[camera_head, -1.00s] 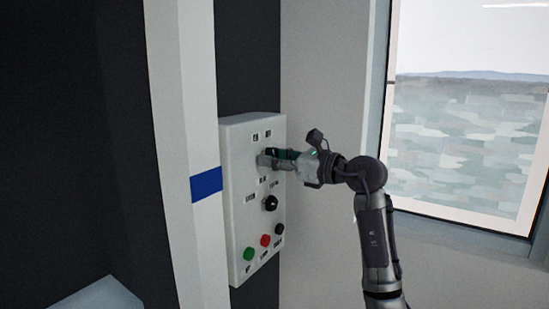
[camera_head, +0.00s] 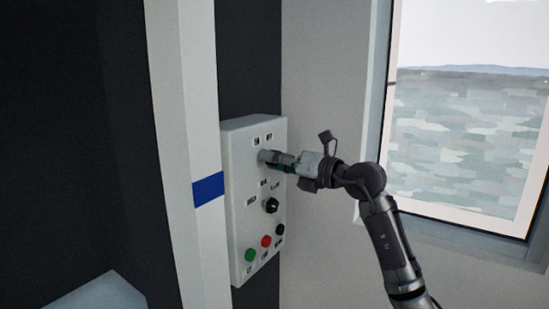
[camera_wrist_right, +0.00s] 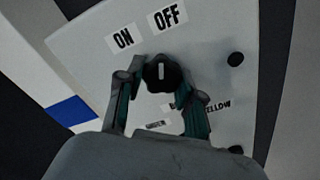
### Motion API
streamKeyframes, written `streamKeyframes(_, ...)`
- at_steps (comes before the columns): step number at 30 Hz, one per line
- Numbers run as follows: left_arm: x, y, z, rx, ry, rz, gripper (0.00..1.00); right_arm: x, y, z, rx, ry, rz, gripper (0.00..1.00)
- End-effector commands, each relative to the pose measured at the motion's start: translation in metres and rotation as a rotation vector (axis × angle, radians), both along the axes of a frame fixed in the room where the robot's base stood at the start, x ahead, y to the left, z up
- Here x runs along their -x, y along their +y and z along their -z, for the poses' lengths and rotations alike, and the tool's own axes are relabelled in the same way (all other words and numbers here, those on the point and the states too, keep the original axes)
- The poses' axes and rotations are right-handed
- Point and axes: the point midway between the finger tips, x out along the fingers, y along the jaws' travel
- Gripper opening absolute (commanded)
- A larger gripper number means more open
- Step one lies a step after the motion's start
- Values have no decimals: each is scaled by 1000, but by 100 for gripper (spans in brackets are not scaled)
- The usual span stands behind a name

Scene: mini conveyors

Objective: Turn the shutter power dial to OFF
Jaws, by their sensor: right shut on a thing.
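The shutter power dial (camera_wrist_right: 161,73) is a round black knob with a white mark, on a pale control box (camera_head: 238,215). In the right wrist view the mark is upright and points roughly toward the OFF label (camera_wrist_right: 167,16). The ON label (camera_wrist_right: 124,40) is up and to the left of the dial. My right gripper (camera_wrist_right: 160,80) has its fingers on either side of the dial and is shut on it. In the head view the right gripper (camera_head: 266,157) hides the dial. My left gripper is not in view.
Below on the box are a second black dial (camera_head: 271,205) and green (camera_head: 250,255), red (camera_head: 266,241) and black (camera_head: 280,229) buttons. A white post with a blue band (camera_head: 208,188) stands left of the box. A window (camera_head: 465,120) is at the right.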

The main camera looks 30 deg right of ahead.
Motion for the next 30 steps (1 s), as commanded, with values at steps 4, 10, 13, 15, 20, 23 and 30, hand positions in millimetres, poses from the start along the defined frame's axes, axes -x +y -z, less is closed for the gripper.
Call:
streamKeyframes(4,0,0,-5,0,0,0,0,0,0,-2,-69,29,1,2)
streamKeyframes(10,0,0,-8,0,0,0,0,0,0,-1,-125,50,1,2)
streamKeyframes(13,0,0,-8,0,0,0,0,0,0,-1,-139,56,1,2)
streamKeyframes(15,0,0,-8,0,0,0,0,0,0,-1,-145,58,1,2)
streamKeyframes(20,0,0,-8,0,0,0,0,0,0,-1,-148,60,1,2)
streamKeyframes(23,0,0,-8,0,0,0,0,0,0,-1,-148,60,1,2)
streamKeyframes(30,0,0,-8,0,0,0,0,0,0,-1,-147,59,1,58)
